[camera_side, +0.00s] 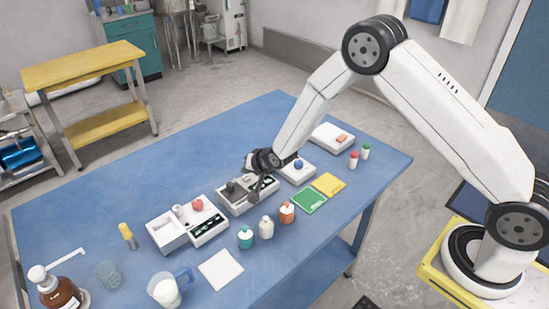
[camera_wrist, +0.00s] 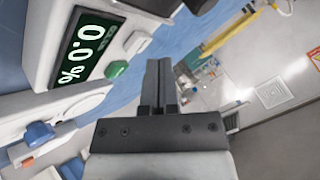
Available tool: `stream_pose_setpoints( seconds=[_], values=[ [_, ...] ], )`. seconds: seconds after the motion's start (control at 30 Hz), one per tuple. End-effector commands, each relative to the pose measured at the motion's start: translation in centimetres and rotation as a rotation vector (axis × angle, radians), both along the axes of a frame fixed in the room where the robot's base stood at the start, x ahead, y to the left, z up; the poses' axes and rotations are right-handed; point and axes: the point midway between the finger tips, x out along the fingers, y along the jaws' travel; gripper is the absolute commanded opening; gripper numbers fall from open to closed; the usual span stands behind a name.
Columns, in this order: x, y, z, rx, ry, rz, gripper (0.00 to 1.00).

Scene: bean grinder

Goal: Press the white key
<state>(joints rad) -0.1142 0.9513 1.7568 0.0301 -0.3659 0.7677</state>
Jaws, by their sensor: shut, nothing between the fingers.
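The white key (camera_wrist: 137,42) is a small pale button on a white device, beside a green key (camera_wrist: 117,68) and a dark display (camera_wrist: 80,48) reading 0.0 %. My gripper (camera_wrist: 158,64) is shut and empty. Its fingertips appear just right of the white key in the wrist view; I cannot tell whether they touch anything. The white key cannot be made out there.
A white box with a blue button (camera_side: 298,164) stands right of the device, and a box with a red knob (camera_side: 197,204) stands left. Green (camera_side: 309,201) and yellow (camera_side: 329,184) pads and several small bottles lie in front. The table's left rear (camera_side: 180,150) is clear.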

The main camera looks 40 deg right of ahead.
Motion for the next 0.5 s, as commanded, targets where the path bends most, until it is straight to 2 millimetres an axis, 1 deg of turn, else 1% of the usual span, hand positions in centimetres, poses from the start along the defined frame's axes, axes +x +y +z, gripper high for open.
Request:
stream_pose_setpoints(
  seconds=[0.27,0.5],
  values=[
    [0.0,0.0,0.4,0.000,-0.001,0.000,0.00],
    [0.0,0.0,2.0,0.000,-0.001,0.000,0.00]
  ],
)
